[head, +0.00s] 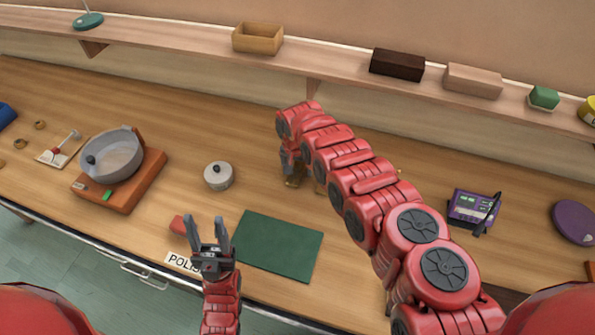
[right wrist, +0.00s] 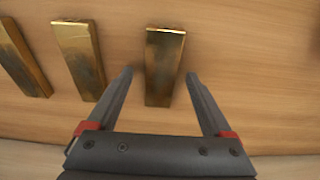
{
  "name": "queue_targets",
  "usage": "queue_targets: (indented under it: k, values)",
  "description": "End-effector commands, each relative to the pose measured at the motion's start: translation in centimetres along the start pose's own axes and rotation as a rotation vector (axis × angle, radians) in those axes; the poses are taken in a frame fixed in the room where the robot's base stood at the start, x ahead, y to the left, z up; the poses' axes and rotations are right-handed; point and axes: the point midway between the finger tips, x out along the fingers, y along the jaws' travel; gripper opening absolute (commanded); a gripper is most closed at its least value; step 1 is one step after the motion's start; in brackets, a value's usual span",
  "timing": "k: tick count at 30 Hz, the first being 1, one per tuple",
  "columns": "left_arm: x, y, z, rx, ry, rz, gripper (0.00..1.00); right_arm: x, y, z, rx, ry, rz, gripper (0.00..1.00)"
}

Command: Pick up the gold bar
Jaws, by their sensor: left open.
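In the right wrist view, a gold bar (right wrist: 163,65) lies on the wooden table between the two fingers of my right gripper (right wrist: 159,75). The fingers are apart, with a gap on each side of the bar. A second gold bar (right wrist: 80,58) lies left of the left finger, and a third gold bar (right wrist: 20,58) is at the far left edge. In the head view my right gripper (head: 290,170) points down at the back middle of the table, and my arm mostly hides the bars. My left gripper (head: 208,230) is open and empty near the front edge.
A dark green mat (head: 278,246), a lidded pot (head: 218,176) and a red block (head: 180,226) lie near my left gripper. A grey pan (head: 112,158) stands on an orange-brown base at left. A purple device (head: 472,209) is at right. A shelf (head: 330,66) runs along the back.

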Motion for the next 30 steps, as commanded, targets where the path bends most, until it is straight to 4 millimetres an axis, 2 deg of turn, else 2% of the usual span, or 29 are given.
queue_targets:
  k: [1,2,12,14,30]
  values:
    - [0.0,0.0,0.0,0.0,0.0,0.0,0.5,0.0,-0.01,0.01,0.0,0.0,0.0,0.76]
    - [0.0,0.0,0.0,0.0,0.0,0.0,0.5,0.0,0.0,0.0,0.0,0.0,0.0,0.71]
    - [0.0,0.0,0.0,0.0,0.0,0.0,0.5,0.01,0.01,0.03,0.0,-0.001,0.0,0.09]
    - [0.0,0.0,0.0,0.0,0.0,0.0,0.5,0.01,0.01,0.03,0.0,-0.001,0.0,0.0]
    - [-0.01,0.0,0.0,0.0,0.0,0.0,0.5,0.02,0.02,0.04,0.0,-0.001,0.001,0.0]
